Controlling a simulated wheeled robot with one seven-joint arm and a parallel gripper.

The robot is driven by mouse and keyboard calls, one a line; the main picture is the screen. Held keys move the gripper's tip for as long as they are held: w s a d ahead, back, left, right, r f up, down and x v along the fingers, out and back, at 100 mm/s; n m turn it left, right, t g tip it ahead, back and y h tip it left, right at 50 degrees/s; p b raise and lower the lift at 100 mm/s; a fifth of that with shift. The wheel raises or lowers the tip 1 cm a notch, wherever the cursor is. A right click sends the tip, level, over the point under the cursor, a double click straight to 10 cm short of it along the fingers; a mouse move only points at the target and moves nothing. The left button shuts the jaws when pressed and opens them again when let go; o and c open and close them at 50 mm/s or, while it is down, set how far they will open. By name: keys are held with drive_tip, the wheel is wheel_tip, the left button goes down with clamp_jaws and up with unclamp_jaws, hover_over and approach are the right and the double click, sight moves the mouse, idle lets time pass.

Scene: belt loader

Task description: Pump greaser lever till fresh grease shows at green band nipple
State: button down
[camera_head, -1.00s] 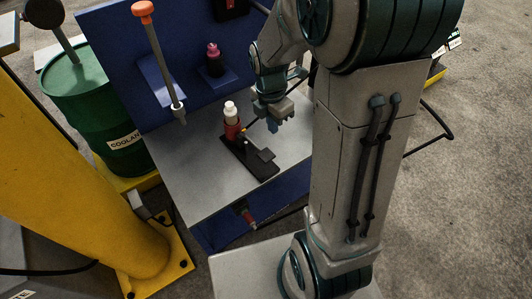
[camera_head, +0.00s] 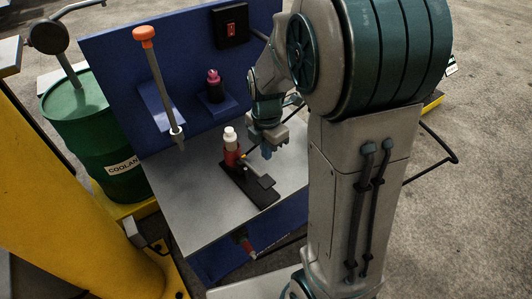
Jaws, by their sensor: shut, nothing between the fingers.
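The greaser (camera_head: 232,160), a red body with a white top, stands upright on a black base plate (camera_head: 240,188) on the grey bench top. A flat dark pad (camera_head: 265,182), perhaps the end of its lever, sits at the right of the base. My gripper (camera_head: 267,153) points down above and behind this pad, right of the greaser body. Its fingers are together and empty. It appears apart from the pad, but the exact gap cannot be told. No green-banded nipple or fresh grease can be made out.
A green coolant drum (camera_head: 95,140) and yellow post (camera_head: 70,220) are left.

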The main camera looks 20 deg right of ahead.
sight(266, 182)
wheel_tip(266, 182, down, 11)
drive_tip(key=b, duration=0.2)
drive_tip(key=shift+f+b, duration=0.1)
drive_tip(key=shift+b, duration=0.25)
